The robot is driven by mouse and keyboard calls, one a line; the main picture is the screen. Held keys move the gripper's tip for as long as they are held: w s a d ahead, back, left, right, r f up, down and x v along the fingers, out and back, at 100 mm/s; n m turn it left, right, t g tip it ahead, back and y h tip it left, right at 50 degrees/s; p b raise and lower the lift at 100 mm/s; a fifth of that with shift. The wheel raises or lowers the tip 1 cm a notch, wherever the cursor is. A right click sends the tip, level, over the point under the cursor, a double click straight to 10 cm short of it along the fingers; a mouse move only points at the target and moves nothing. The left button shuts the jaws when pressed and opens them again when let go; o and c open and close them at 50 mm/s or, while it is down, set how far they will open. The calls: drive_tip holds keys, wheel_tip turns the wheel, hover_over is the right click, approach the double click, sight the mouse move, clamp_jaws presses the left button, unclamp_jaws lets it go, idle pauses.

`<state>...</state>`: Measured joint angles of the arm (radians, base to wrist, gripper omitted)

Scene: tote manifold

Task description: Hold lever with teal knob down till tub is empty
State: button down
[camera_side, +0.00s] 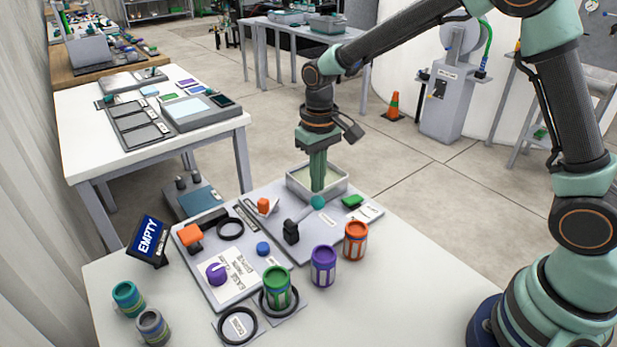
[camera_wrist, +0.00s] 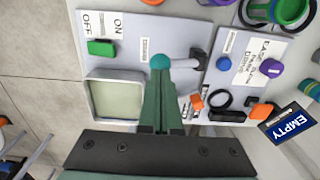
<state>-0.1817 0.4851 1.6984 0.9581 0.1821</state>
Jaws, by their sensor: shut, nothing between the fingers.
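The teal knob (camera_side: 318,202) is at the end of a grey lever (camera_side: 304,214) that runs from a black pivot block (camera_side: 291,233). In the wrist view the teal knob (camera_wrist: 161,62) is right at my fingertips. My gripper (camera_side: 318,188) is shut with nothing between its fingers, pointing down over the knob; its tips touch the knob or are very close, I cannot tell which. The tub (camera_side: 339,186) stands behind the knob, partly hidden by my fingers. In the wrist view the tub (camera_wrist: 138,78) shows a flat pale cream-green inside; its depth is unclear.
A dark blue sign (camera_side: 148,240) reads EMPTY. A green switch (camera_side: 352,201) sits right of the lever. Orange (camera_side: 356,240), purple (camera_side: 323,266) and green (camera_side: 278,287) cans stand in front. A purple knob (camera_side: 217,274) is on the left panel. The table's front right is clear.

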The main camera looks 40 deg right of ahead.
sight(317, 197)
drive_tip(key=shift+f, duration=0.15)
idle(0.3)
drive_tip(key=shift+f, duration=2.6)
drive_tip(key=shift+r, duration=0.15)
idle(2.3)
drive_tip(key=shift+r, duration=2.65)
